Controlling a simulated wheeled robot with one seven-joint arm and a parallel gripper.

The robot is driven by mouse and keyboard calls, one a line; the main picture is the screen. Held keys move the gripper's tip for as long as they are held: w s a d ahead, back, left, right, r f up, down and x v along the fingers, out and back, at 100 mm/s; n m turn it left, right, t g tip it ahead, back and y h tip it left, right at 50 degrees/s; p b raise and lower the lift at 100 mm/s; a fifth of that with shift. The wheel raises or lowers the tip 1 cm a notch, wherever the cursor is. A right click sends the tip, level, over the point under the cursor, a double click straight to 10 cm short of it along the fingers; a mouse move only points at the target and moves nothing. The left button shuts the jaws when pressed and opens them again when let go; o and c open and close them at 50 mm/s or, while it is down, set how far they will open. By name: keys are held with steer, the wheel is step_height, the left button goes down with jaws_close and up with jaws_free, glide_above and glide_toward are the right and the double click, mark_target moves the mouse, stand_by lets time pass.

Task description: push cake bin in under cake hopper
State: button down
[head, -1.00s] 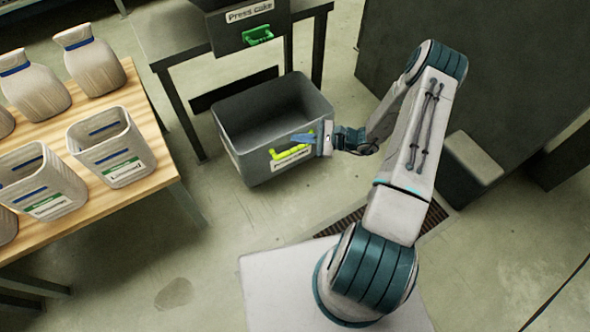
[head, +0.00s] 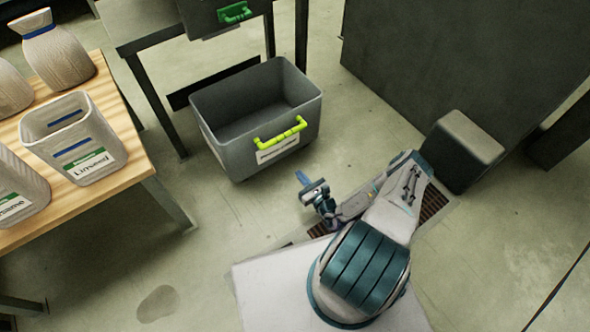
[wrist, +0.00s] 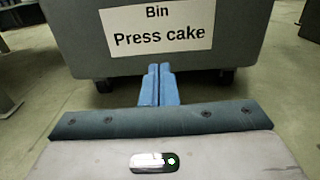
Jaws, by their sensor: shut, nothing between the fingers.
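The cake bin (head: 215,140) is a grey open-topped tub with a yellow-green handle and a white label on its front. It appears empty and stands on the floor just in front of the hopper's stand. In the wrist view its front wall (wrist: 80,40) reads "Bin Press cake", with dark wheels below. The cake hopper (head: 200,22), a dark box with a green handle, shows only its lower part at the top. My gripper (head: 302,178) is in front of the bin, low and apart from it. Its blue fingers (wrist: 158,72) are shut together, empty, pointing at the bin.
A wooden table (head: 130,165) with sacks and labelled containers stands at left. The hopper's stand has dark legs (head: 157,105) beside the bin. A large dark cabinet (head: 460,50) and a small dark box (head: 465,140) are at right. Floor between gripper and bin is clear.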

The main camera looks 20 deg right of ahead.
mark_target(279, 149)
steer(key=b+x, duration=0.4)
steer(key=x, duration=0.7)
steer(key=shift+w+a+f, duration=0.1)
steer(key=shift+f, duration=0.05)
steer(key=shift+w+a+b, duration=0.15)
steer(key=shift+w+b, duration=0.25)
steer(key=shift+w, duration=0.2)
steer(key=shift+r, duration=0.2)
